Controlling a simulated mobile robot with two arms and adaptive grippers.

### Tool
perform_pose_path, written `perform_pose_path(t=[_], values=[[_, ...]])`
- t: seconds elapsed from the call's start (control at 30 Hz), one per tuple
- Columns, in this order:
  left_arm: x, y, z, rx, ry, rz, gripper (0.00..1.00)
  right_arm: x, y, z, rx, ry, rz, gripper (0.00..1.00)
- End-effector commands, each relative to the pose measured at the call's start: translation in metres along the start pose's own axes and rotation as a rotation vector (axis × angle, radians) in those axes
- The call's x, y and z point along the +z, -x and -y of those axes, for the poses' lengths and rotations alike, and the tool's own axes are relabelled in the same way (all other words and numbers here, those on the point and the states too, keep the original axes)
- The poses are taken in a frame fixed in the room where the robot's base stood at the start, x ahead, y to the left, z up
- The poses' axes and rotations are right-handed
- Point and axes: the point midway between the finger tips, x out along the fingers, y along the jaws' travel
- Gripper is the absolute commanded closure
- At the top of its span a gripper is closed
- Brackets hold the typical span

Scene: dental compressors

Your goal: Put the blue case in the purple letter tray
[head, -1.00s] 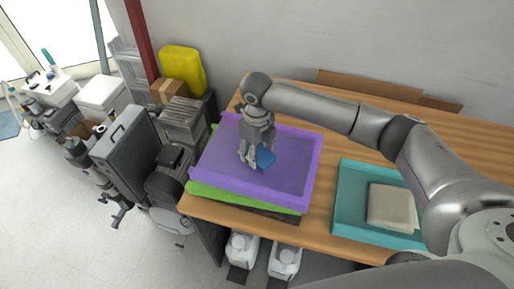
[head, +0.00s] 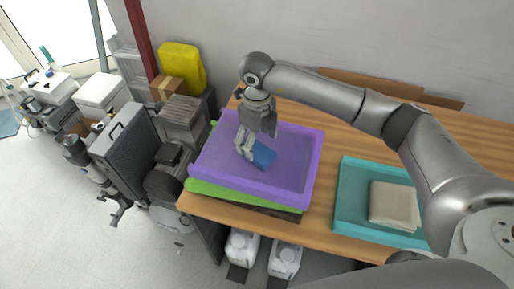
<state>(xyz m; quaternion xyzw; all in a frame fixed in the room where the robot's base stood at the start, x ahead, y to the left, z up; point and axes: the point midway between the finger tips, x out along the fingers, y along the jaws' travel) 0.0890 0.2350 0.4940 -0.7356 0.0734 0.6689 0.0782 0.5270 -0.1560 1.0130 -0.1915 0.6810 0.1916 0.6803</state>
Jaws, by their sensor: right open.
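The blue case (head: 264,156) lies tilted inside the purple letter tray (head: 307,168), near the middle of its floor. The purple tray sits on top of a green tray (head: 240,200) at the left end of the wooden table. My right gripper (head: 245,150) is open and points down over the purple tray, just left of the blue case. Whether a finger still touches the case cannot be made out. My left gripper is not in view.
A teal tray (head: 345,210) with a folded beige cloth (head: 393,205) stands to the right on the wooden table (head: 345,140). Grey equipment and a yellow canister (head: 181,68) stand left of the table. White jugs (head: 284,260) stand on the floor below.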

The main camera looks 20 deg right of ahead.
Motion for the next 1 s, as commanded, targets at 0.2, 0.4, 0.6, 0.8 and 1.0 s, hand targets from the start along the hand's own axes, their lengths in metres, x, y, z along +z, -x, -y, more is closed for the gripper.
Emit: perform_pose_path(t=[0.2, 0.4, 0.6, 0.8, 1.0], values=[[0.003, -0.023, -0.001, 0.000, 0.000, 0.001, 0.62, 0.002, 0.046, 0.000, -0.003, 0.002, 0.007, 0.24], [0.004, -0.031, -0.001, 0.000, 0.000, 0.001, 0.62, 0.001, 0.076, 0.000, -0.002, 0.000, 0.003, 0.24], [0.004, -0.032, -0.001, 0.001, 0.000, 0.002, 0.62, 0.000, 0.086, 0.000, 0.000, 0.001, 0.001, 0.24], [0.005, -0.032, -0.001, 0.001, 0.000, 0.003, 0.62, 0.000, 0.087, 0.000, 0.000, 0.001, 0.001, 0.24], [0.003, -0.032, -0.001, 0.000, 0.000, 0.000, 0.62, 0.000, 0.086, 0.000, 0.000, 0.001, 0.000, 0.24]])
